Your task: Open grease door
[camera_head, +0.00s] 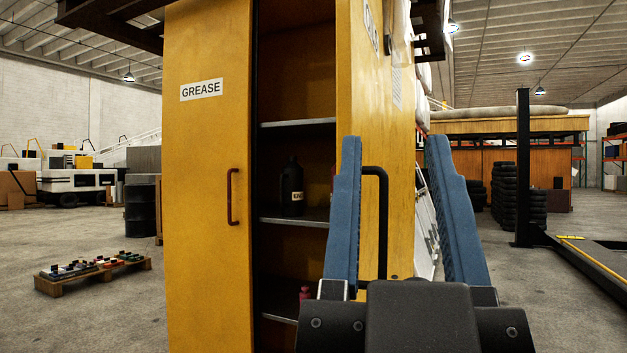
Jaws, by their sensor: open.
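The grease door (200,140) is the yellow left door of a tall cabinet, with a white "GREASE" label (201,90). It appears shut across the cabinet's left half. Its dark red-brown upright handle (232,197) is near its right edge. The right door (400,200) is swung open toward me, and its black handle (384,225) shows between my fingers in the picture. My gripper (394,145) has two blue fingers spread wide, with nothing held. It is right of the grease handle and apart from it. I cannot tell the depth between my fingers and the black handle.
The open right half shows shelves (292,219) with a dark bottle (291,187) and a small red bottle (305,294). A low pallet (95,272) with small items lies at left. Stacked tires (507,195) and a black post (523,165) stand at right. Floor left of the cabinet is mostly clear.

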